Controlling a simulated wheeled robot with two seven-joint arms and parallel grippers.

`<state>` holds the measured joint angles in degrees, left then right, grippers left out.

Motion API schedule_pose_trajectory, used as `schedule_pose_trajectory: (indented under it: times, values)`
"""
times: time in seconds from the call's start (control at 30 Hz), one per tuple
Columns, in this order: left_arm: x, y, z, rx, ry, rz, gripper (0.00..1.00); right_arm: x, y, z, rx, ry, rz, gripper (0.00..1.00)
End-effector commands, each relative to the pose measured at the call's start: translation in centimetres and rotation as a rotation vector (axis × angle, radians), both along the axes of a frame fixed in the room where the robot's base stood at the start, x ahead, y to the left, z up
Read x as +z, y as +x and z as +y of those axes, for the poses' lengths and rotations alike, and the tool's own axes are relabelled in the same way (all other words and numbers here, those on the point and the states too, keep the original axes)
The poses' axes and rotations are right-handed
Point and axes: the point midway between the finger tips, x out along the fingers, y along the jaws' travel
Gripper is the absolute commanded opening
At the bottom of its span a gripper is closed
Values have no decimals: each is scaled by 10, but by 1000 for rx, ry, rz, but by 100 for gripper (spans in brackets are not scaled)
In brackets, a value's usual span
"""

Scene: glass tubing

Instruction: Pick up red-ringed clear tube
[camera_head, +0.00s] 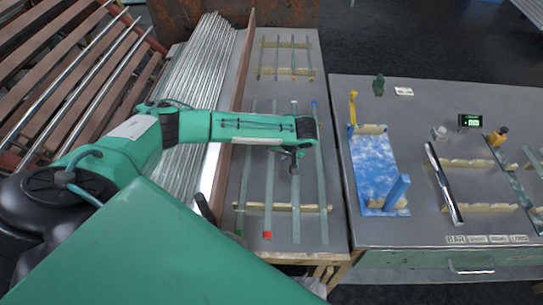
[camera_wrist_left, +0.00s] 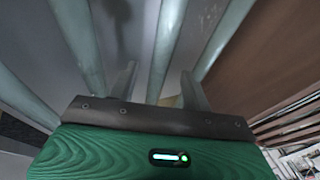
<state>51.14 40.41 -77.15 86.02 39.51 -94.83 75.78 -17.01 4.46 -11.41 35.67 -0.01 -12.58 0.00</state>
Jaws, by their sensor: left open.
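The red-ringed clear tube (camera_head: 268,190) lies lengthwise on wooden supports, second from the left in the near row. Its red end is toward me. My left gripper (camera_head: 295,168) is open and empty over this row, to the right of the red-ringed tube in the head view. In the left wrist view the two fingers (camera_wrist_left: 158,82) stand on either side of a pale clear tube (camera_wrist_left: 166,45). No ring shows there, so I cannot tell for certain which tube it is. My right gripper is not in view.
Neighbouring tubes include a green-ended one (camera_head: 242,195) on the left and a blue-ended one (camera_head: 319,160) on the right. A brown upright board (camera_head: 236,95) runs along the left. A bench (camera_head: 400,235) with a blue fixture (camera_head: 375,165) stands at the right.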

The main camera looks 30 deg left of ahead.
Motion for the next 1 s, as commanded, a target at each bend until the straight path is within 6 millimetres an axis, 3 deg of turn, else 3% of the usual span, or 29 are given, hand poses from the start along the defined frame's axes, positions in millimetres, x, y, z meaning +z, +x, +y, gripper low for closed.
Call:
schedule_pose_trajectory:
  times: [0.13,0.4,0.67,1.0]
  values:
    - [-14,0,8,0,1,0,49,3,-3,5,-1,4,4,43]
    - [-17,1,10,0,-1,0,49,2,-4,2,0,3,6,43]
    - [-17,1,9,-1,-1,0,0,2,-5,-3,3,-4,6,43]
    - [-13,1,9,-2,0,-1,0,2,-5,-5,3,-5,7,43]
